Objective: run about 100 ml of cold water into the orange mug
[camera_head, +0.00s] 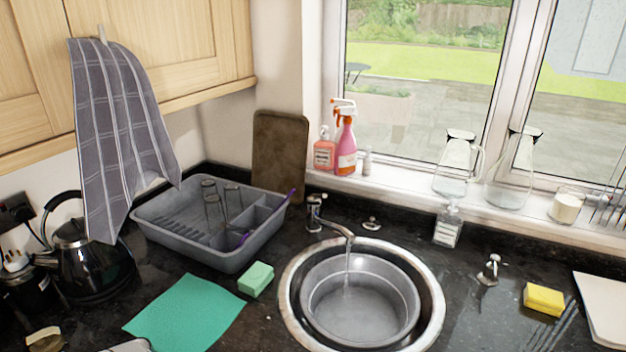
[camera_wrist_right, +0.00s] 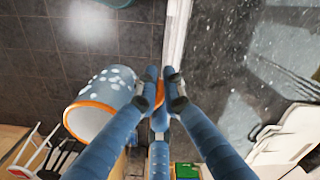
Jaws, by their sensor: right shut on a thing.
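In the right wrist view, my right gripper (camera_wrist_right: 163,88) has its fingertips close together, shut on an orange piece that looks like the mug's handle. The mug (camera_wrist_right: 112,92) is blue with pale spots and an orange rim, and it sits just left of the fingers. Its open mouth faces the lower left of that view. In the head view, the chrome tap (camera_head: 328,222) runs a thin stream of water (camera_head: 347,265) into a grey round bowl (camera_head: 318,312) in the sink (camera_head: 434,303). Neither gripper nor the mug shows in the head view.
A grey dish rack (camera_head: 165,240) with glasses stands left of the sink. A green sponge (camera_head: 257,279) and green cloth (camera_head: 188,312) lie in front of it. A soap bottle (camera_head: 447,227), a second chrome fitting (camera_head: 490,270) and a yellow sponge (camera_head: 544,299) are on the right.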

